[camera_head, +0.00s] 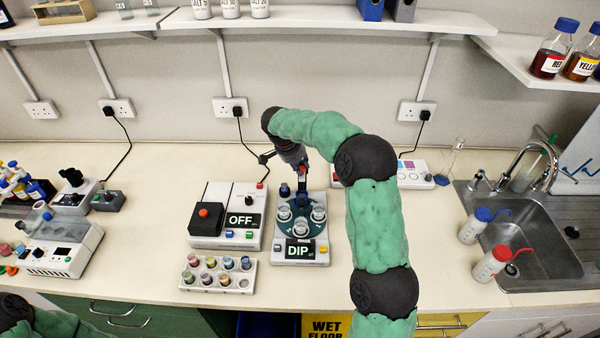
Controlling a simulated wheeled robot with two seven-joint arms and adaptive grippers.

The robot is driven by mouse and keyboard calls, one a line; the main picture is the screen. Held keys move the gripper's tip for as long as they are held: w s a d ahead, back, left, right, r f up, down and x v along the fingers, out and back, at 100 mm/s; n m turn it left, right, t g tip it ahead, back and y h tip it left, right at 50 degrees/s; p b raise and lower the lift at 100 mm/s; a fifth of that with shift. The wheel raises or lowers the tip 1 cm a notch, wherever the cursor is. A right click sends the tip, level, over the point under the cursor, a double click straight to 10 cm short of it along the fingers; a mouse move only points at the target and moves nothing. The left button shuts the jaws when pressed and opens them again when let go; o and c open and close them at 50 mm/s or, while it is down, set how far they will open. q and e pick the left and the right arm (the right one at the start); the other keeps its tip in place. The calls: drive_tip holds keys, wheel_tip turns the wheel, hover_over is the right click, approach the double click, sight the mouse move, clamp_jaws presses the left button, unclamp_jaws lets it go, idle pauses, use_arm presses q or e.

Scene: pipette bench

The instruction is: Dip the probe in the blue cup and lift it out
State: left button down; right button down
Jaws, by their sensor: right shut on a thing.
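My right gripper (301,170) comes down over the dip station (292,257), whose screen reads DIP. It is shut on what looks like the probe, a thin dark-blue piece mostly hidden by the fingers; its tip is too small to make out. Below it is a round dark-teal plate (299,231) carrying several clear cups with pale rims. I cannot tell which of these is blue. My left gripper is out of view; only part of that arm shows at bottom left.
A white device (217,196) with a red button and an OFF screen stands just left of the station. A sink (532,255) and two wash bottles, one blue-capped (475,227) and one red-capped (492,264), are at the right. The counter between rack and left-hand instruments is clear.

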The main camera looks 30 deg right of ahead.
drive_tip(key=c, duration=1)
unclamp_jaws()
drive_tip(key=shift+d+r, duration=0.1)
drive_tip(key=shift+r, duration=0.35)
drive_tip(key=shift+c, duration=0.2)
drive_tip(key=shift+f, duration=0.1)
drive_tip(key=v, duration=1.2)
drive_tip(key=shift+f, duration=0.2)
